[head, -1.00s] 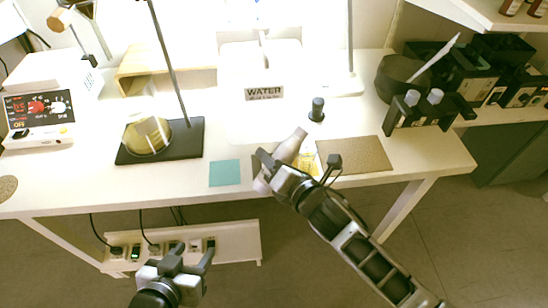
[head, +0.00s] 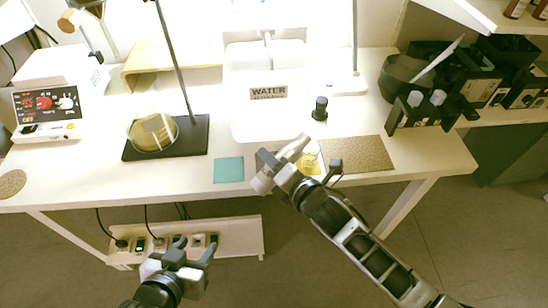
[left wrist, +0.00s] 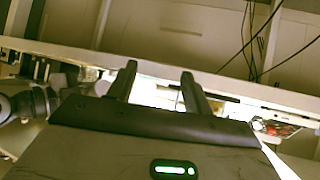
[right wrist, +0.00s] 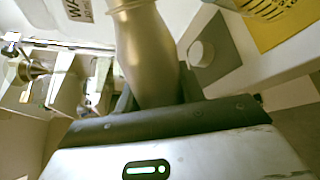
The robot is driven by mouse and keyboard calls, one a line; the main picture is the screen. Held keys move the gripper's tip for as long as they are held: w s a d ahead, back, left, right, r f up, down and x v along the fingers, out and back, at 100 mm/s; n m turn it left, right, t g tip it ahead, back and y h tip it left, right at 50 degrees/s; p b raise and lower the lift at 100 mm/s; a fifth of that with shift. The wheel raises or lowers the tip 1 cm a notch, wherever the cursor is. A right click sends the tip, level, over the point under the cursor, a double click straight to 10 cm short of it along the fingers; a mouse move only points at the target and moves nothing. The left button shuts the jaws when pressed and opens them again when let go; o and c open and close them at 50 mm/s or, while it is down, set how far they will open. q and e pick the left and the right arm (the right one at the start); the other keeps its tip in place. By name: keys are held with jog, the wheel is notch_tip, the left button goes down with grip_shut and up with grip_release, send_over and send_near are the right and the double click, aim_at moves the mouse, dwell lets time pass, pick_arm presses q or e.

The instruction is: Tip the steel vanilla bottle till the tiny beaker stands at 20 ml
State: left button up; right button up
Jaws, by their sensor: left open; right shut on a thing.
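My right gripper (head: 274,166) is shut on the steel vanilla bottle (head: 293,149) above the table's front edge. The bottle is tilted, its upper end toward the upper right in the head view. In the right wrist view the pale metallic bottle (right wrist: 147,55) runs up out of the jaws; its mouth is out of frame. The tiny beaker (head: 309,163) stands on a yellow mat, partly hidden behind my gripper. Its graduated side shows in the right wrist view (right wrist: 264,8); its liquid level cannot be read. My left gripper (head: 194,248) is open and empty, below the table front.
A teal mat (head: 228,170) lies left of the bottle, a brown mat (head: 355,154) right of it. A black-topped bottle (head: 319,109) stands behind.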

pick_arm(q)
jog(key=shift+r+p, duration=0.15)
jog(key=shift+p, duration=0.25)
pick_arm(e)
jog(key=shift+a+r+m, duration=0.1)
jog(key=shift+r+m, duration=0.05)
jog(key=shift+m, duration=0.25)
pick_arm(q)
jog(key=shift+a+r, duration=0.1)
pick_arm(e)
jog(key=shift+m+y+p, duration=0.3)
jog(key=shift+m+p, duration=0.1)
jog(key=shift+m+g, duration=0.3)
jog(key=shift+g, duration=0.1)
pick_arm(q)
jog(key=shift+r, duration=0.15)
jog(key=shift+r+p, duration=0.2)
jog(key=shift+p, duration=0.1)
jog(key=shift+a+r, duration=0.1)
jog(key=shift+s, duration=0.2)
